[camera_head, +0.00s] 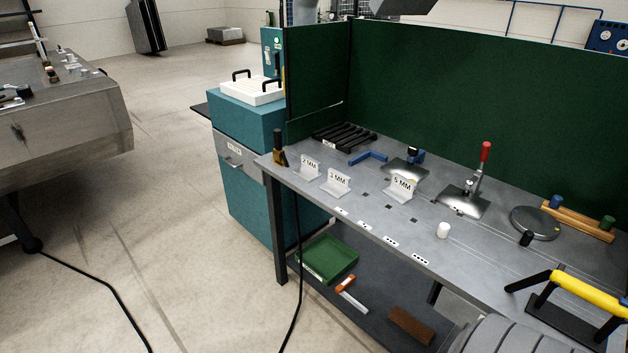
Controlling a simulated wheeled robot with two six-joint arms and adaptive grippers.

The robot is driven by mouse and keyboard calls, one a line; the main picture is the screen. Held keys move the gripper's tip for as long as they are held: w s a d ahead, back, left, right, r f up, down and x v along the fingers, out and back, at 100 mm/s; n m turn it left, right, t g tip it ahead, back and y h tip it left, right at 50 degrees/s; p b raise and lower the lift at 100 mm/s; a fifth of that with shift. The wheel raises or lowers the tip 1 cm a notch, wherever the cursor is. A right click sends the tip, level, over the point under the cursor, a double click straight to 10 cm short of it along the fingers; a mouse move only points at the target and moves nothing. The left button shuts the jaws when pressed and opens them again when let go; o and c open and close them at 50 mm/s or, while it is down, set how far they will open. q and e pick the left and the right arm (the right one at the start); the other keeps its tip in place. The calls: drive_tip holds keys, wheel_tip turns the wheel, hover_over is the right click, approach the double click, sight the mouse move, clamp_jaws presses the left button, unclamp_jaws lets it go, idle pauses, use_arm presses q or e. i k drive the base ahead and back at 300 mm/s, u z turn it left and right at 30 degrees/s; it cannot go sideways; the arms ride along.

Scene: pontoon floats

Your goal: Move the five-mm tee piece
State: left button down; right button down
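The five-mm tee piece (399,194) stands on the grey workbench (470,233), near the middle of its left half. It is a light grey piece with a flat base and an upright plate marked "5 MM". Two similar smaller tee pieces stand to its left: one marked "3 MM" (336,187) and one marked "2 MM" (306,171). Nothing touches the five-mm piece. Neither of my grippers shows in the head view.
A red-handled clamp (464,202) stands right of the tee piece, with a round grey plate (535,223) beyond. A yellow-handled tool (589,291) occupies the right front. Green panels (460,97) close the back.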

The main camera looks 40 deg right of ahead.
sight(402, 190)
drive_tip(key=u, duration=0.45)
drive_tip(key=i, duration=1.55)
drive_tip(key=z, duration=1.15)
drive_tip(key=i, duration=0.75)
drive_tip(key=z, duration=0.9)
